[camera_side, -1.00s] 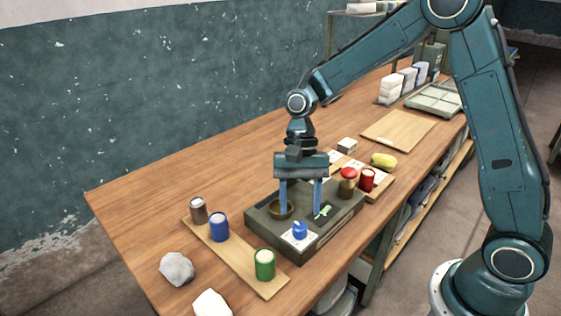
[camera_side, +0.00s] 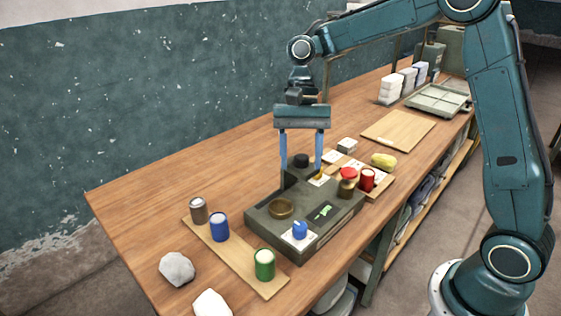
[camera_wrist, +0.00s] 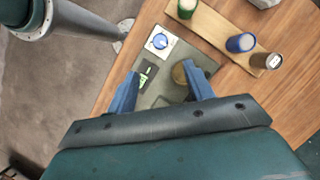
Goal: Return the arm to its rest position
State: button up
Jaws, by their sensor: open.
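My gripper (camera_side: 302,158) is open and empty in the side view, with its two blue fingers pointing down and spread apart. It hangs above the back part of a dark grey tray-like base (camera_side: 265,228). In the wrist view my gripper (camera_wrist: 160,88) also shows open, with the base between and beyond its fingers. A brass bowl (camera_side: 281,208) sits on the base, and it is partly covered by a finger in the wrist view (camera_wrist: 179,73). A blue knob on a white plate (camera_side: 299,231) and a small green item (camera_side: 324,212) are also on the base.
A wooden board (camera_side: 235,257) holds brown, blue and green cans at the front left. Grey rock (camera_side: 177,268) lies beside it. Red can (camera_side: 367,180) and yellow item (camera_side: 383,160) stand right of the base. The table's back left is clear.

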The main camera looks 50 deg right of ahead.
jog(key=s+r+n+t, duration=0.4)
jog(key=s+r, duration=0.4)
jog(key=s, duration=0.1)
jog(key=s+d+f+n+t+h, duration=0.1)
jog(key=s+d+n+t+h, duration=0.2)
jog(key=s, duration=0.9)
jog(key=shift+d+n+t, duration=0.8)
jog(key=shift+d+n, duration=0.3)
